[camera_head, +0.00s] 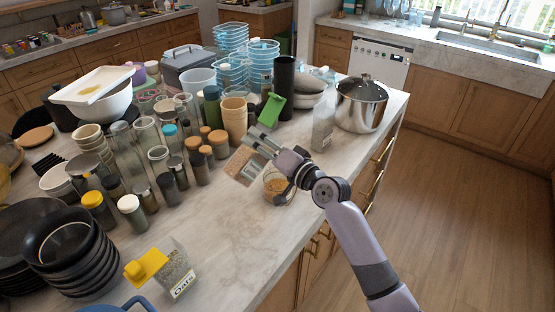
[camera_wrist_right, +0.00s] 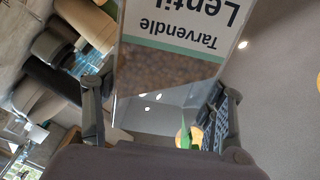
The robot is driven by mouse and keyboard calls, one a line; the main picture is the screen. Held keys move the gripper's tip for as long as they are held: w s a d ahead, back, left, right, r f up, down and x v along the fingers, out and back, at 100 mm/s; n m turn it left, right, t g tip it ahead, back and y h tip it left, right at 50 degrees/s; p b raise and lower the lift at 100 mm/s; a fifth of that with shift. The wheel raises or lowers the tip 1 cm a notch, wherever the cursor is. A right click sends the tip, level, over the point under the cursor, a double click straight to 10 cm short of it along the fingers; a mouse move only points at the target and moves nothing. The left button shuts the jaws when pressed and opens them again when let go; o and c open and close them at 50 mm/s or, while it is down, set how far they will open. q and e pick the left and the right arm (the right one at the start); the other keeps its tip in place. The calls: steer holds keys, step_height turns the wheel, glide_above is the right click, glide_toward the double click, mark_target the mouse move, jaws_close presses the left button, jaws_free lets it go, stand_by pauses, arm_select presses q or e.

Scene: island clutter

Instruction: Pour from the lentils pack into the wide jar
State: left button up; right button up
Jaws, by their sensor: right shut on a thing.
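The lentils pack (camera_head: 246,166) is clear with a pale label and shows brown lentils inside. It is tilted in the air beside and slightly above the wide jar. My right gripper (camera_head: 276,157) is shut on it. In the right wrist view the pack (camera_wrist_right: 170,75) fills the middle between my right gripper's fingers (camera_wrist_right: 160,115), its label upside down. The wide jar (camera_head: 277,188) is a low glass jar on the counter with brown contents, partly hidden behind my right gripper. Whether lentils are falling cannot be told. My left gripper is not in view.
Spice jars (camera_head: 188,165) and glasses crowd the counter left of the jar. A steel pot (camera_head: 361,103) and a clear container (camera_head: 322,130) stand behind. A yellow-lidded oats container (camera_head: 173,270) and black bowls (camera_head: 65,245) are in front left. The counter's front middle (camera_head: 235,235) is clear.

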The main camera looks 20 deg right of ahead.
stand_by(0.5)
steer(key=shift+d+f+m, duration=0.1)
steer(key=shift+f+m, duration=0.4)
steer(key=shift+m, duration=0.4)
steer(key=shift+w+d+f+m, duration=0.15)
steer(key=shift+f+m, duration=0.45)
steer(key=shift+m, duration=0.2)
steer(key=shift+w+d+f+m+b, duration=0.1)
steer(key=shift+d+f+m+b, duration=0.1)
steer(key=shift+f+m+b, duration=0.4)
steer(key=shift+f, duration=0.1)
